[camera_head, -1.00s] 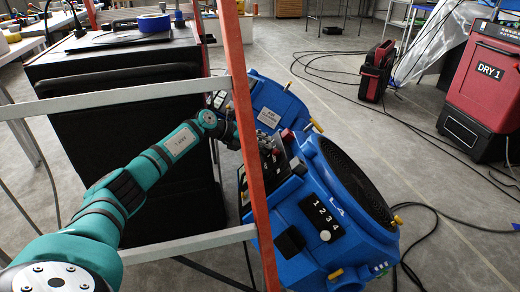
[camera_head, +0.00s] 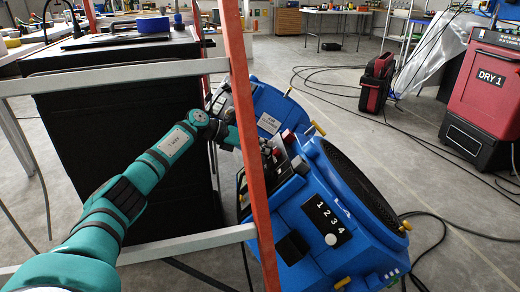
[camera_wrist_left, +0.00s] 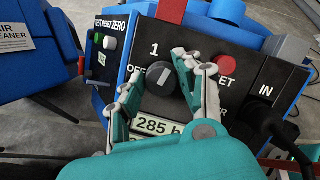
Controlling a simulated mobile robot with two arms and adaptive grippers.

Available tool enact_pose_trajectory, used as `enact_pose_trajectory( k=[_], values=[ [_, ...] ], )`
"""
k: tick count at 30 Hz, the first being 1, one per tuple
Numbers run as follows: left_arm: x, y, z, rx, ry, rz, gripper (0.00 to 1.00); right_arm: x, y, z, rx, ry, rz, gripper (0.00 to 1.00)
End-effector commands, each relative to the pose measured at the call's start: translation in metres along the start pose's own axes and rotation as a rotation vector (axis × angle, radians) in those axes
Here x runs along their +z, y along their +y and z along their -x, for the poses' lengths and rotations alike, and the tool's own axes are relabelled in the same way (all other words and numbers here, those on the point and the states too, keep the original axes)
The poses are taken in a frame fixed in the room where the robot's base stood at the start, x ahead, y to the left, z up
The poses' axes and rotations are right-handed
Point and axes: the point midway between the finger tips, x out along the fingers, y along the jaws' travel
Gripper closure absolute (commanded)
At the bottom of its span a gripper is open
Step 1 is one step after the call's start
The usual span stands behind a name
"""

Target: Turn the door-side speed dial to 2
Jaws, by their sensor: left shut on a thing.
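The dark speed dial (camera_wrist_left: 166,88) is on the black panel of the front blue machine, beside the printed "OFF" and "1". In the left wrist view my left gripper (camera_wrist_left: 168,74) has its fingers on either side of the dial and is shut on it. The fingers cover part of the dial and some panel print, so I cannot tell its exact setting. In the head view the front blue machine (camera_head: 326,262) leans behind an orange post, and my left gripper (camera_head: 262,148) reaches its panel partly hidden by that post. My right gripper is not in view.
A red button (camera_wrist_left: 225,65) and an "IN" socket with a plugged cable are right of the dial. The orange post (camera_head: 243,110) and grey rail (camera_head: 190,244) stand close to my arm. A second blue machine (camera_head: 262,97) is behind.

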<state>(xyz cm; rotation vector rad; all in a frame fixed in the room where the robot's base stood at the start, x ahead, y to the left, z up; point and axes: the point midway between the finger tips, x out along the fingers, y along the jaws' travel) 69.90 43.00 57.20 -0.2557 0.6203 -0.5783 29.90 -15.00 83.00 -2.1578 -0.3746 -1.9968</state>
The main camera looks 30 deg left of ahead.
Motion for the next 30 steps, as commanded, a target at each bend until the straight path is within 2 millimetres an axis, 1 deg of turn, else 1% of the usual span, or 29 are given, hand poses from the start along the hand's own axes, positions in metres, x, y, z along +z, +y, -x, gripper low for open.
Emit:
enact_pose_trajectory(
  k=[1, 14, 15, 20, 27, 30],
  values=[
    [-0.0040, 0.0008, -0.0012, -0.002, 0.009, -0.005, 0.98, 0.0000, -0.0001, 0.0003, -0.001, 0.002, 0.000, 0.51],
    [-0.0038, 0.0005, -0.0010, -0.004, 0.010, -0.013, 0.98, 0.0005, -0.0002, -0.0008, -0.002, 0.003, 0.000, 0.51],
    [-0.0038, 0.0006, -0.0009, -0.004, 0.010, -0.013, 0.63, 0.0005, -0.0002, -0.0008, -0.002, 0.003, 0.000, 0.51],
    [-0.0026, 0.0004, -0.0007, -0.004, 0.007, -0.013, 0.43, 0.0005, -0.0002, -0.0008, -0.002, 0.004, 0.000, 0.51],
    [-0.0012, 0.0002, -0.0001, -0.004, 0.003, -0.013, 0.43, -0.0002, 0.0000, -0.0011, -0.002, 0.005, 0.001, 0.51],
    [-0.0010, 0.0007, 0.0044, -0.002, 0.003, -0.014, 0.43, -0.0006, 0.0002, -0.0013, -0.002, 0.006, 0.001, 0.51]
  ],
)
